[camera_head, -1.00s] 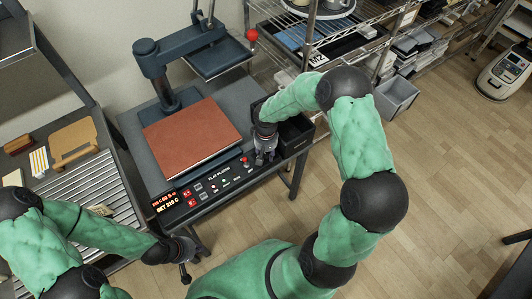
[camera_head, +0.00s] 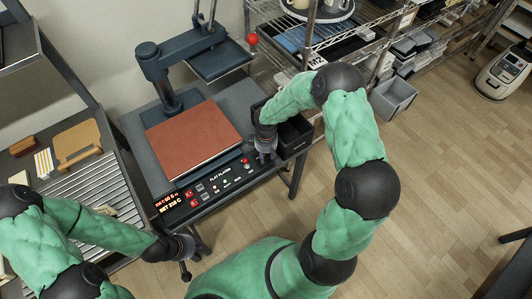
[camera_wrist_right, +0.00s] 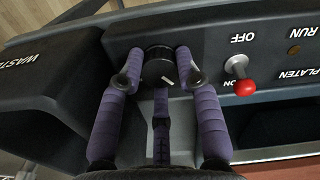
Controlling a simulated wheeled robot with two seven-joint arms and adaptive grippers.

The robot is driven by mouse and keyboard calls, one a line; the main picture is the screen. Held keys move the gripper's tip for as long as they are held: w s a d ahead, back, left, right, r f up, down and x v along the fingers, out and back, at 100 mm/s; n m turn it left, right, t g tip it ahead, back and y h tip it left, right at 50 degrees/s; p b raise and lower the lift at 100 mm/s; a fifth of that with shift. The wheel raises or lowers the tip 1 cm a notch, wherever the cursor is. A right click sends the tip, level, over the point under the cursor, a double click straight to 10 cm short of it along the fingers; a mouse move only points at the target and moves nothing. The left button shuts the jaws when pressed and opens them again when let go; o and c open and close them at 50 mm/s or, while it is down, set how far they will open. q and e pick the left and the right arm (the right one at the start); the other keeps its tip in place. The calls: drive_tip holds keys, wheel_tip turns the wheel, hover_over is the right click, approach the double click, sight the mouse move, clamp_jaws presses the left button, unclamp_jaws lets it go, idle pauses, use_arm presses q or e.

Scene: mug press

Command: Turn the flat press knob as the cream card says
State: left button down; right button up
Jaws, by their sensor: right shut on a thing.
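The black round knob (camera_wrist_right: 155,70) with a short white mark sits at the end of the press's control panel (camera_head: 222,182). In the right wrist view the mark points down and to the right. My right gripper (camera_head: 265,157) is shut on the knob, with one purple finger on each side of it. My left gripper (camera_head: 187,262) hangs empty in front of the press; its finger opening is too small to judge. A small cream piece (camera_head: 105,210) lies on the rollers beside my left arm; no writing on it is readable.
A toggle with a red tip (camera_wrist_right: 244,88) stands close to the knob, between OFF and ON labels. The brown platen (camera_head: 192,138) lies behind the panel. A dark waste bin (camera_head: 295,133) is to the right.

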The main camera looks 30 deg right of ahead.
sight(266, 156)
drive_tip(key=shift+n+p, duration=0.35)
drive_tip(key=shift+n, duration=0.75)
drive_tip(key=o, duration=1.1)
drive_tip(key=shift+o, duration=0.2)
drive_tip(key=shift+r, duration=0.15)
wheel_tip(266, 156, up, 12)
drive_tip(key=shift+f, duration=0.2)
